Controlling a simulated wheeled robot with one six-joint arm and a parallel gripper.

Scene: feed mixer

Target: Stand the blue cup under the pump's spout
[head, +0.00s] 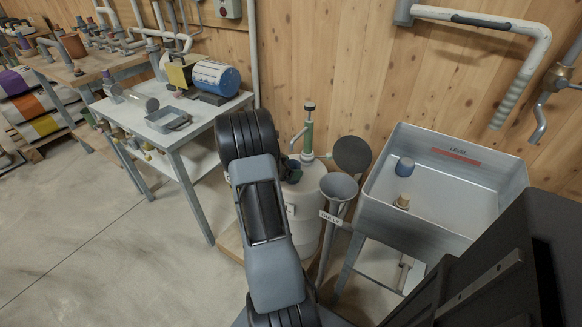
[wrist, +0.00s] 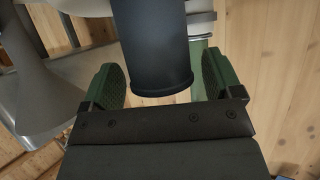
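The green hand pump (head: 308,130) stands on a white drum (head: 310,190), its spout bending to the left. My gripper (head: 293,172) is at the drum top, close to the pump and partly hidden behind my arm. In the wrist view a dark blue-grey cylinder with a rimmed end, seemingly the blue cup (wrist: 155,50), is between the green fingers of my gripper (wrist: 160,80). A narrow gap shows on each side, so the fingers look open around it. Its far end is out of frame.
A grey funnel (head: 339,188) and a dark round disc (head: 352,155) are just right of the pump. A metal table (head: 180,128) with a motor is at left. The floor at lower left is clear.

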